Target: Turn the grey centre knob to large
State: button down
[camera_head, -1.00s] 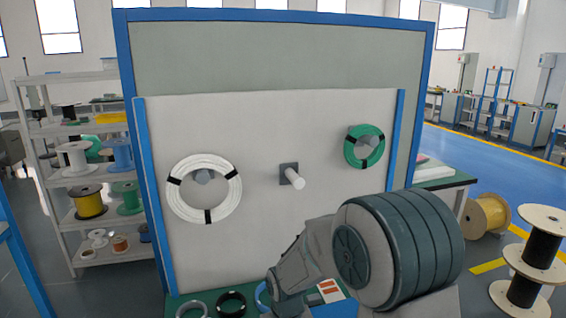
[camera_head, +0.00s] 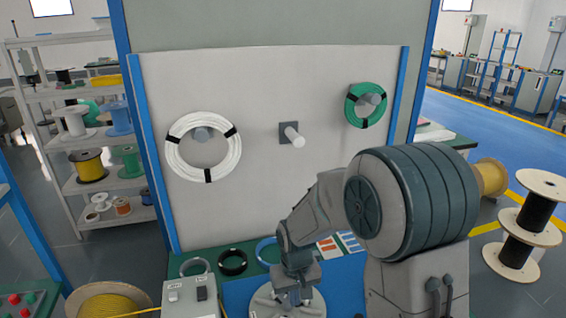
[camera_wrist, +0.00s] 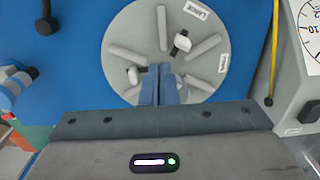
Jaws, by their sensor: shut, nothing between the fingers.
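The grey round disc (camera_wrist: 118,75) lies on a blue surface below my gripper, with raised light bars fanning out from its middle. Two small black-and-white pieces (camera_wrist: 182,42) sit on it. White labels (camera_wrist: 197,11) are near its rim, and I cannot read them surely. My gripper (camera_wrist: 165,84) is shut, its fingertips over the disc's middle. The centre knob is hidden behind the fingers, and I cannot tell whether they touch it. In the head view the disc (camera_head: 262,302) shows at the bottom, under my gripper (camera_head: 294,298).
A grey box with a dial (camera_wrist: 309,35) stands close at the right in the wrist view, beside a yellow cable (camera_wrist: 272,50). In the head view a switch box (camera_head: 188,297) is left of the disc. An upright panel behind holds white (camera_head: 178,160) and green (camera_head: 352,108) coils.

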jog(key=shift+w+d, duration=0.1)
jog(key=shift+d, duration=0.1)
jog(key=shift+s+d, duration=0.2)
jog(key=shift+s, duration=0.15)
notch_tip(320, 180, up, 6)
jog(key=p, duration=0.4)
jog(key=s+d+r+m+t, duration=0.3)
jog(key=s+d+r, duration=0.8)
jog(key=s+r, duration=0.3)
jog(key=shift+s+d+r+t, duration=0.2)
jog(key=shift+s+r+t, duration=0.15)
jog(key=shift+s, duration=0.55)
